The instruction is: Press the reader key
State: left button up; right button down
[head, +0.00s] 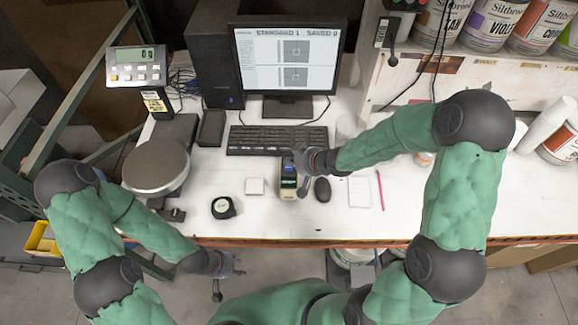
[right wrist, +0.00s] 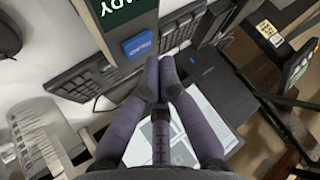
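The reader (head: 288,190) is a small dark upright device on the white desk, in front of the keyboard. In the right wrist view the reader (right wrist: 118,22) shows a dark green screen with upside-down white "READY" lettering and a blue key (right wrist: 138,45) with small text. My right gripper (head: 302,168) is just beside the reader in the head view. Its fingertips (right wrist: 160,62) are together and empty, close beside the blue key; I cannot tell whether they touch it. My left gripper (head: 226,282) is open and empty in front of the desk edge, below the desk items.
A keyboard (head: 277,140) and monitor (head: 286,60) stand behind the reader. A tape measure (head: 223,207) and round scale (head: 156,166) are further left. Paint cans (head: 490,22) line a shelf.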

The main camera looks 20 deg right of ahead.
aim_at(291, 169)
notch_tip(291, 169, up, 5)
jog(key=p, duration=0.5)
jog(key=shift+r, duration=0.1)
dwell(0.3)
dwell(0.6)
